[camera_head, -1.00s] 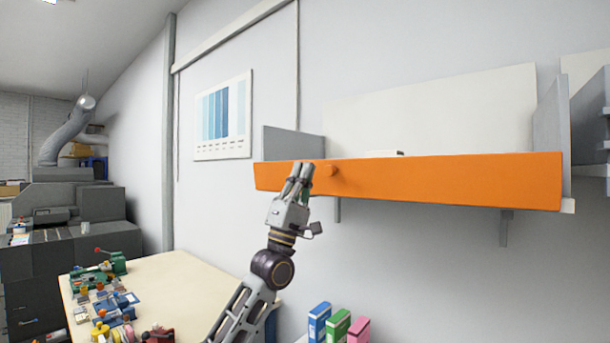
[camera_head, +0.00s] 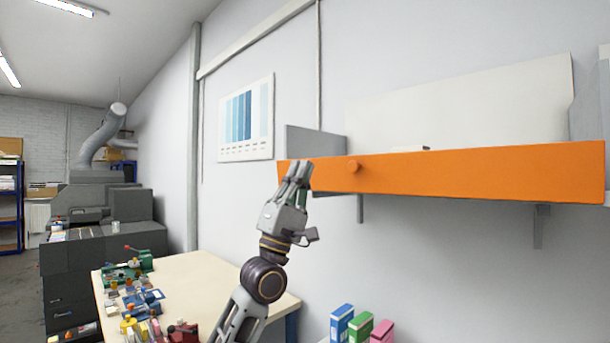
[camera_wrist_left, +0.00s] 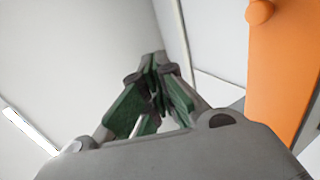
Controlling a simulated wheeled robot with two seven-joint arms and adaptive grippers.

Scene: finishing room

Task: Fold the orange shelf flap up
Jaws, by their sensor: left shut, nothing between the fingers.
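The orange shelf flap (camera_head: 470,173) is a long board along the front of the wall shelf, standing upright across its front edge. A round orange knob (camera_head: 354,166) sticks out near its left end. My left gripper (camera_head: 299,170) is shut and empty, in front of the flap's left end, left of the knob. I cannot tell from the head view whether it touches the flap. In the left wrist view the closed fingers (camera_wrist_left: 155,75) point away from the flap (camera_wrist_left: 278,75), which shows at the right with its knob (camera_wrist_left: 260,11). My right gripper is not in view.
The shelf has a grey side panel (camera_head: 315,142) and brackets (camera_head: 540,225) below. A cream table (camera_head: 215,280) with several small tools stands lower left. Colourful binders (camera_head: 360,328) stand below the shelf. A colour chart (camera_head: 246,117) hangs on the wall.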

